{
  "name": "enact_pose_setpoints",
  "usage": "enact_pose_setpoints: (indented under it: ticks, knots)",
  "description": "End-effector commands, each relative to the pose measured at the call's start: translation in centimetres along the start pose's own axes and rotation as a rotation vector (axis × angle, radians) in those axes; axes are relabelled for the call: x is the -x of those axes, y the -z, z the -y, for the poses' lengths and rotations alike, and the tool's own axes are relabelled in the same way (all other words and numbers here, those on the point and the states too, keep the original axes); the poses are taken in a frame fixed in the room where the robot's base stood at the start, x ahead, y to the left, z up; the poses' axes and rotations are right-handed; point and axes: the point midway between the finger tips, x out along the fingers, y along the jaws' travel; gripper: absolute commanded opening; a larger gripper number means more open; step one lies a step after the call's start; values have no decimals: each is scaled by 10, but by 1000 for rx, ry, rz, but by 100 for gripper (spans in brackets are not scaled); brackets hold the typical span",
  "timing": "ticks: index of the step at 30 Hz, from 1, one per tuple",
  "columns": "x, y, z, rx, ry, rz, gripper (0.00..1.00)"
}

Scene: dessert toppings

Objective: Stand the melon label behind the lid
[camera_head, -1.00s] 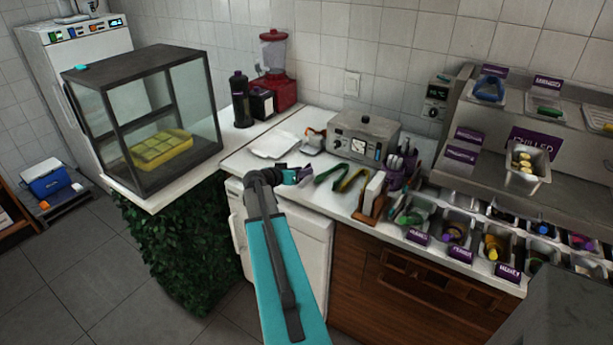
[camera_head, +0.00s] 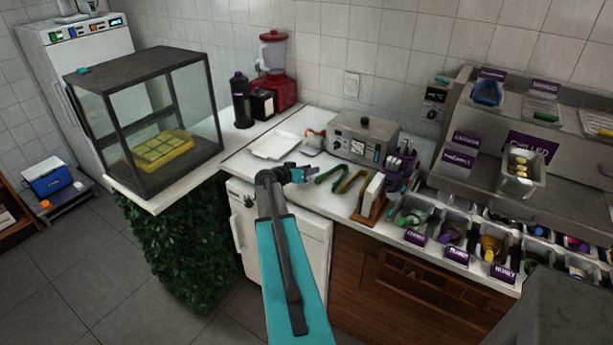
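My gripper (camera_head: 303,174) is over the white counter, just left of the green tongs. It is small and seen from behind, and a dark purplish patch shows at its tip. I cannot tell whether that is a label or part of the fingers, or whether the fingers are open. No label can be read as melon. On the upper right shelf lie flat metal pieces that may be lids: one with a blue handle (camera_head: 487,93), one with a green strip (camera_head: 541,114), one with a yellow part (camera_head: 604,131). Purple labels (camera_head: 492,74) stand behind the first two.
The counter holds a white tray (camera_head: 274,146), green tongs (camera_head: 329,172), a card holder (camera_head: 371,197) and a metal appliance (camera_head: 362,137). Topping bins with purple labels (camera_head: 415,237) line the right. A glass case (camera_head: 186,100) stands left. Open floor lies at lower left.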

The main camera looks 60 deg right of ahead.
Motion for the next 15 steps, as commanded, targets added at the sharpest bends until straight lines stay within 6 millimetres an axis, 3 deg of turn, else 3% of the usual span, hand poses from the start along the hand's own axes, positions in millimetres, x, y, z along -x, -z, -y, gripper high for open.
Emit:
enact_pose_setpoints:
  ticks: [6,15]
  knots:
    - [-12,0,1,0,1,1,30]
    - [-12,-1,0,0,1,0,30]
